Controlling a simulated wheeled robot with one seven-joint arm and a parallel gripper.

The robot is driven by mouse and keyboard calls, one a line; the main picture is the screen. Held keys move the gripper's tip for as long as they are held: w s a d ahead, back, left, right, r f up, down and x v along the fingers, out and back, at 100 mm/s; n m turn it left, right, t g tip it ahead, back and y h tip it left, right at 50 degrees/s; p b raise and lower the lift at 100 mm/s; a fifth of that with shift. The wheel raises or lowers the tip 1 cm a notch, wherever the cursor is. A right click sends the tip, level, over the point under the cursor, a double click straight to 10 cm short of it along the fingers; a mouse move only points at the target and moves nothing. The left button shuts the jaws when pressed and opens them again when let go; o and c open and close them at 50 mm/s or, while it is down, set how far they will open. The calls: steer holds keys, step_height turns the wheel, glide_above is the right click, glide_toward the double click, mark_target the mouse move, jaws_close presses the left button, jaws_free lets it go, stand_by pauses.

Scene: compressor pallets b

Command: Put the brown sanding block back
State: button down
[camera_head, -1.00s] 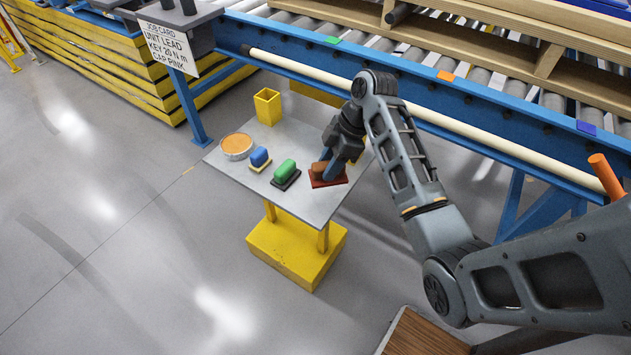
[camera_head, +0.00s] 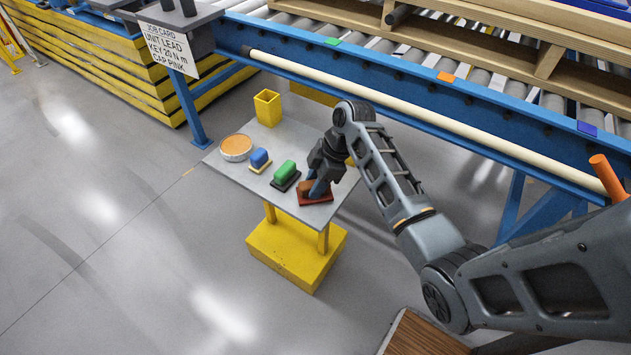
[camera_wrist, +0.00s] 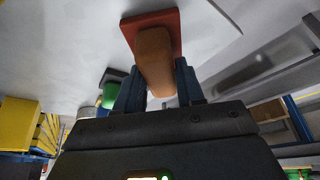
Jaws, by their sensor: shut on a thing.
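The brown sanding block has a brown grip on a reddish base (camera_head: 316,199) and is at the right front part of the small grey table (camera_head: 232,181). My gripper (camera_head: 319,187) is shut on its grip, and the wrist view shows the brown grip (camera_wrist: 154,62) between the two blue fingers. Whether the base touches the tabletop cannot be told. Just left of it is a green block on a dark base (camera_head: 285,174), and left of that a blue block on a yellowish base (camera_head: 260,159).
A round tin with an orange top (camera_head: 236,147) and a yellow open holder (camera_head: 268,107) stand on the table's left and back. The blue conveyor frame (camera_head: 420,80) runs behind. Bare tabletop lies in front of the blocks.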

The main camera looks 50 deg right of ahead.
steer(key=c, duration=0.7)
jaws_free()
steer(key=v, duration=1.2)
steer(key=shift+p, duration=0.4)
steer(key=s+a+f+m+t+h, duration=0.15)
steer(key=a+f, duration=0.25)
steer(key=a, duration=0.4)
steer(key=s+a+f+m+t, duration=0.2)
steer(key=a+f+m, duration=0.15)
steer(key=a, duration=0.45)
steer(key=s+a+m+t+h, duration=0.25)
steer(key=s+a, duration=0.35)
steer(key=s, duration=0.3)
steer(key=s+a+r+m+t, duration=0.1)
steer(key=s+r+t, duration=0.2)
steer(key=s+r, duration=0.4)
steer(key=s+a+r+m+t, duration=0.1)
steer(key=s+r+t, duration=0.2)
steer(key=s+r, duration=0.4)
step_height(320, 180, up, 5)
steer(key=shift+s+r+y, duration=0.1)
steer(key=shift+s+y, duration=0.3)
